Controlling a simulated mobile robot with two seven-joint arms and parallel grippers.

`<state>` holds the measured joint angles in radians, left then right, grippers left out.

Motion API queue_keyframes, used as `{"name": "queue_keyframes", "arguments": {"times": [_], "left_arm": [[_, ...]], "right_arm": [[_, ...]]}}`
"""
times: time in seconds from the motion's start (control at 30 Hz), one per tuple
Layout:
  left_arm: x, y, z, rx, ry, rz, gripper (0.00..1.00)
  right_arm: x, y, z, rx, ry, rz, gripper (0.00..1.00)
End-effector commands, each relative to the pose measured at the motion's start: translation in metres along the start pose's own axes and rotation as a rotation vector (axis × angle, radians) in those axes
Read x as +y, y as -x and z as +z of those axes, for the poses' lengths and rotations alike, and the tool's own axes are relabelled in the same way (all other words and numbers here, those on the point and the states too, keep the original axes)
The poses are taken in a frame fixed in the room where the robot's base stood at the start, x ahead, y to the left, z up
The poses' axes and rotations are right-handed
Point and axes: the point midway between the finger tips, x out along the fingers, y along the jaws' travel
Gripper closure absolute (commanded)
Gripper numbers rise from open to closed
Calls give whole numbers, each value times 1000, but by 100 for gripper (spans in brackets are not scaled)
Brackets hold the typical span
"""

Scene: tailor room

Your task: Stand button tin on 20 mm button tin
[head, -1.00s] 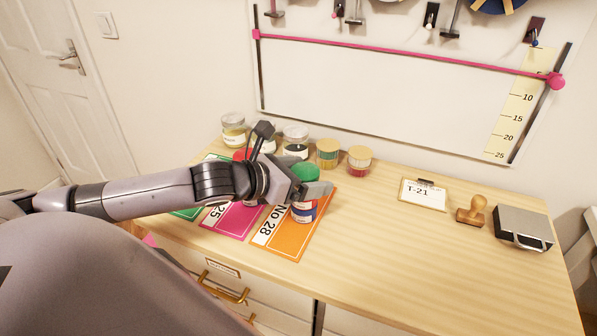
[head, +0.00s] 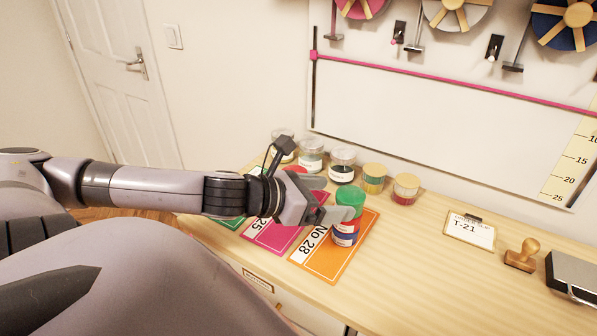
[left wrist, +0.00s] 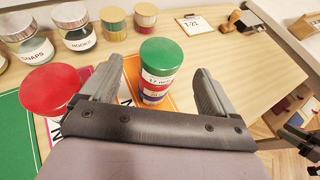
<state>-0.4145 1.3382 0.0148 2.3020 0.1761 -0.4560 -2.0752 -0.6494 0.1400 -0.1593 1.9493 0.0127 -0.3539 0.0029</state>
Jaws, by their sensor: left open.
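A green-lidded button tin (head: 350,197) stands upright on another tin (head: 345,236) with red and blue bands, on the orange No 28 card (head: 330,262). In the left wrist view the green-lidded tin (left wrist: 160,55) has a label that seems to read 17 mm; the lower tin (left wrist: 153,94) shows beneath it. The lower tin's size text is not readable. My left gripper (head: 330,207) is open beside the stack; in the left wrist view its fingers lie to either side of the stack's near side, with gaps.
A red-lidded tin (left wrist: 52,88) stands close on the left. Glass jars (head: 342,165) and two small tins (head: 405,188) line the back. A clipboard (head: 470,230), wooden stamp (head: 521,255) and grey box (head: 575,275) lie right. The table middle is clear.

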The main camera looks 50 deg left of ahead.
Motion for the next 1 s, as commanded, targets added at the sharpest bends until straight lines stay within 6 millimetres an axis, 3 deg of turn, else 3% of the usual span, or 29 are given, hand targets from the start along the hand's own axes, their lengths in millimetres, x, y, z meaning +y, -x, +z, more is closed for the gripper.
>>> {"name": "queue_keyframes", "arguments": {"times": [1.0], "left_arm": [[-2,49,-1,0,8,-5,11]], "right_arm": [[0,11,-15,0,0,0,57]]}}
